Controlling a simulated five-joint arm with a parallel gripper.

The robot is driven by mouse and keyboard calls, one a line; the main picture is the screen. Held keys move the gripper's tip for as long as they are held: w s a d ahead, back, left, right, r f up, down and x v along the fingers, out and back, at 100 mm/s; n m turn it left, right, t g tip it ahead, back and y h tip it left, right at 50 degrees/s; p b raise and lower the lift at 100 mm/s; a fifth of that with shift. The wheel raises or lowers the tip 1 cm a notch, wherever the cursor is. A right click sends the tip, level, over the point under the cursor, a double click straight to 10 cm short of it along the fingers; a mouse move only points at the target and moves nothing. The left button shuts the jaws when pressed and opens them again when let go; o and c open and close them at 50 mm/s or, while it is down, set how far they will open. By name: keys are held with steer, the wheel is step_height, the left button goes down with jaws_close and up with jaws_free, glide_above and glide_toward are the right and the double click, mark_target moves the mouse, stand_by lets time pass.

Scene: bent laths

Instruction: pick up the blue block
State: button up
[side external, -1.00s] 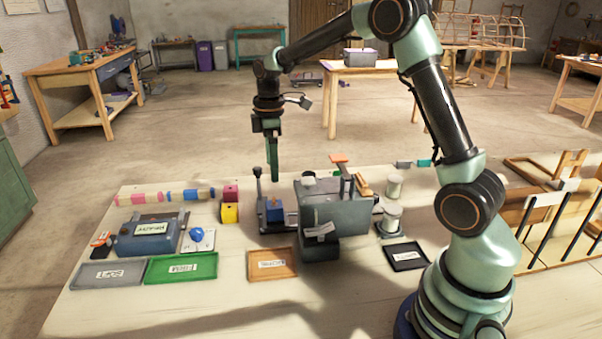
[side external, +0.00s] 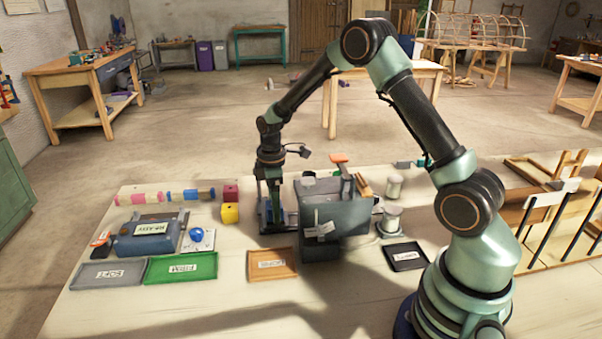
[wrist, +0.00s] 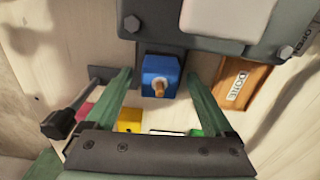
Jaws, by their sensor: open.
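The blue block (wrist: 160,67) sits in a dark metal holder beside the grey machine, with a small wooden peg on its near face. In the wrist view my gripper (wrist: 159,78) is open, with one green finger on each side of the block and a visible gap to each side. In the side external view my gripper (side external: 276,222) is down at the holder, and its fingers hide most of the block. I cannot tell whether the fingertips touch anything.
The grey machine (side external: 335,218) stands close right of my gripper. An orange tray (side external: 272,264), green tray (side external: 181,268) and grey tray (side external: 108,274) lie along the front.

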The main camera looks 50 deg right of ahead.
steer(key=shift+f, duration=0.15)
jaws_close()
